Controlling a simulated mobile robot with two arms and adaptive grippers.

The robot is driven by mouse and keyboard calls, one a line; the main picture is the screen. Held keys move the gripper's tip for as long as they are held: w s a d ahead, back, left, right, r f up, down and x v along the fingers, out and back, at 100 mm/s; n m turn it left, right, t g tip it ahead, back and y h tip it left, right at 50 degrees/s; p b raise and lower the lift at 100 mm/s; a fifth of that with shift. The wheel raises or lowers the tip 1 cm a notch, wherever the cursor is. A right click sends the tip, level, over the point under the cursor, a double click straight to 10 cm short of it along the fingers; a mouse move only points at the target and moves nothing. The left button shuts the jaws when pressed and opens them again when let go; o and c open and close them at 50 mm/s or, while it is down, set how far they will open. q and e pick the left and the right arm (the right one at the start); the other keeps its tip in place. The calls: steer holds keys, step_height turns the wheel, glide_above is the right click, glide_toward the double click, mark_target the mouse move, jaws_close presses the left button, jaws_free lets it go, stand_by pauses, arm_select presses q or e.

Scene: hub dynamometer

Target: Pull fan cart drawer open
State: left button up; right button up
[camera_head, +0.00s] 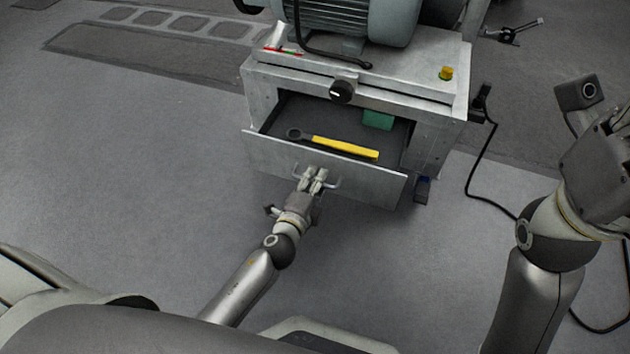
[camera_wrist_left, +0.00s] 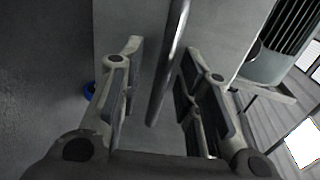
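The grey metal drawer (camera_head: 345,177) of the fan cart (camera_head: 405,75) stands pulled out, with its inside showing. A yellow-handled wrench (camera_head: 345,147) and a green block (camera_head: 378,119) lie in it. My left gripper (camera_head: 316,174) is at the bar handle (camera_head: 333,184) on the drawer front. In the left wrist view, the gripper (camera_wrist_left: 160,72) has its fingers apart, with the handle bar (camera_wrist_left: 170,62) between them. The bar is nearer the right finger, and a gap shows on its left. My right arm is at the right edge; its fingertips are not visible.
A large motor (camera_head: 345,20) sits on top of the cart. A black knob (camera_head: 341,92) and a yellow button (camera_head: 446,73) are on the cart. A black cable (camera_head: 470,180) runs down to the floor on the right. The floor left of the drawer is clear.

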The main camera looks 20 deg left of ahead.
arm_select(q)
steer(key=shift+s, duration=0.1)
steer(key=v, duration=1.1)
steer(key=shift+s, duration=0.35)
steer(key=shift+r, duration=0.15)
